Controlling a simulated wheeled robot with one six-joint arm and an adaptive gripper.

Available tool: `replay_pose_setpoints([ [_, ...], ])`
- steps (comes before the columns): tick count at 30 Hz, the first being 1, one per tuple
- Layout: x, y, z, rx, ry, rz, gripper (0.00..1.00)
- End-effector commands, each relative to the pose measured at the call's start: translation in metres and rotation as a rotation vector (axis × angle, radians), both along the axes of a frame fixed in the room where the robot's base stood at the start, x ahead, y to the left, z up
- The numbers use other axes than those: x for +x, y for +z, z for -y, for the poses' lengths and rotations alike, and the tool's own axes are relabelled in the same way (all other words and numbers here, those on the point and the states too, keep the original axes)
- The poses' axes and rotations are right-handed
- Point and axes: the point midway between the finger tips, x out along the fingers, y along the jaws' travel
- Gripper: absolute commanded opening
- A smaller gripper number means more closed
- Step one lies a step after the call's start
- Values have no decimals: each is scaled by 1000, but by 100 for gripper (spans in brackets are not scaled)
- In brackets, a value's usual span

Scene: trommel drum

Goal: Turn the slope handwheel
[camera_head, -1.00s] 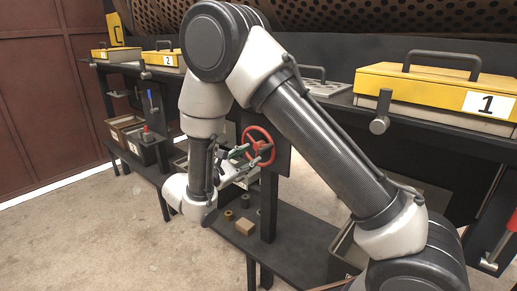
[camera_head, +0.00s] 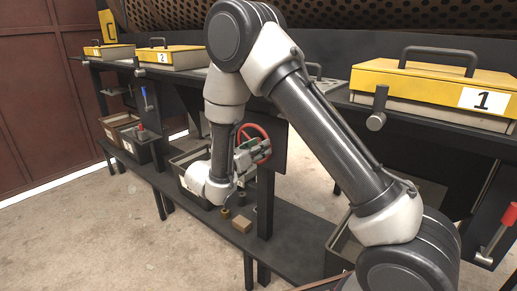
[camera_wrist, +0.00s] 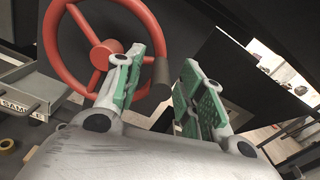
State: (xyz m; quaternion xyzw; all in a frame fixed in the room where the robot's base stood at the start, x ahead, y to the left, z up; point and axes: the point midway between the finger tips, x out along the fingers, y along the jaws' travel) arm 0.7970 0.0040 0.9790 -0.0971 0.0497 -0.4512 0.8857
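The slope handwheel is a red spoked wheel (camera_head: 262,131) on a dark plate under the bench, partly hidden by my gripper. In the wrist view its red rim and spokes (camera_wrist: 84,25) fill the upper left, with a dark knob (camera_wrist: 161,73) on the right of the rim. My gripper (camera_wrist: 166,62) is open, its green-padded fingers apart. The knob appears in the gap between the fingers, nearer the left one; I cannot tell whether they touch. In the head view my gripper (camera_head: 246,152) is in front of the wheel.
Yellow-lidded boxes, including box 1 (camera_head: 440,82) and box 2 (camera_head: 168,58), stand on the bench above. A lower shelf (camera_head: 285,238) holds a small wooden block (camera_head: 241,224) and short cylinders.

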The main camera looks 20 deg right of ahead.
Motion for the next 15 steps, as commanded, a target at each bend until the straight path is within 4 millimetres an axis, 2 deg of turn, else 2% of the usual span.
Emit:
replay_pose_setpoints([
  [8,1,0,2,0,0,0,39],
  [12,1,0,2,0,0,0,13],
  [15,1,0,2,0,0,0,0],
])
